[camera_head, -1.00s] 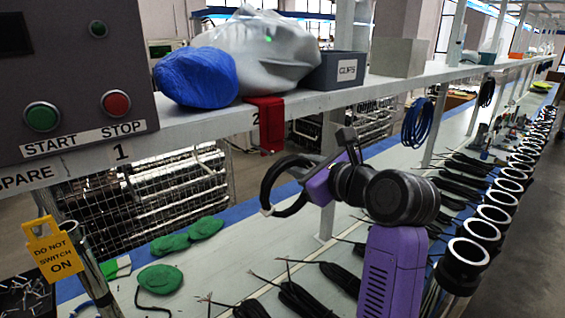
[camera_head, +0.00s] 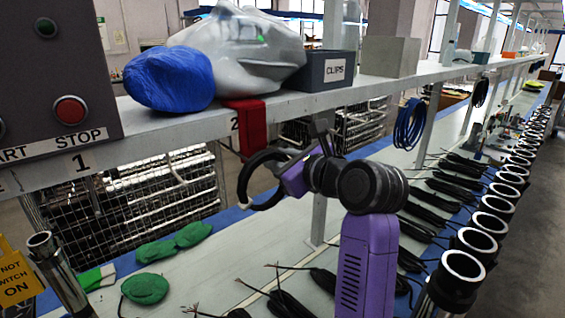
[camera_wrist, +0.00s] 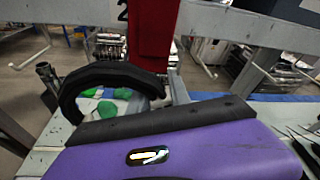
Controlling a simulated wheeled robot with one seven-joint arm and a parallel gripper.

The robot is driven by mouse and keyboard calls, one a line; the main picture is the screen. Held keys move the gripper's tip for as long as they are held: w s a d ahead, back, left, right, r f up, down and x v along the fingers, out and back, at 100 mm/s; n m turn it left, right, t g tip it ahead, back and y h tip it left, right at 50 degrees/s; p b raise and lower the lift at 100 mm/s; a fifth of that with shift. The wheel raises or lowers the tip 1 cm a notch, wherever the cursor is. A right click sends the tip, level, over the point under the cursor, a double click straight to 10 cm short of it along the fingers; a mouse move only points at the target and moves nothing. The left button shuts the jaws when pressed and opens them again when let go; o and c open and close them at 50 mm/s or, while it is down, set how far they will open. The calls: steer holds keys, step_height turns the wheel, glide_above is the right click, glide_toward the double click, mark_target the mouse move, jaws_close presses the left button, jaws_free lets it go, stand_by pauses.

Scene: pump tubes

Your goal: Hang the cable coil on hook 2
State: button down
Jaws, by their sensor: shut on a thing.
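The black cable coil (camera_head: 243,184) is held upright by my gripper (camera_head: 280,176), which is shut on its side. The coil is just below the cloth in the head view. In the wrist view the cloth (camera_wrist: 152,35) hangs behind the coil. I cannot make out hook 2 itself; the cloth may cover it.
The shelf (camera_head: 190,125) holds a blue bundle (camera_head: 168,78), a grey bag (camera_head: 245,50) and a CLIPS box (camera_head: 330,70). A blue coil (camera_head: 410,124) hangs farther right. Below, the bench has green bundles (camera_head: 145,288), black cables and metal tubes (camera_head: 462,262).

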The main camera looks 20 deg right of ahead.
steer(key=a+b+x, duration=0.1)
steer(key=x, duration=0.6)
steer(key=shift+b, duration=0.4)
stand_by(0.4)
stand_by(0.6)
steer(key=c, duration=1.1)
jaws_free()
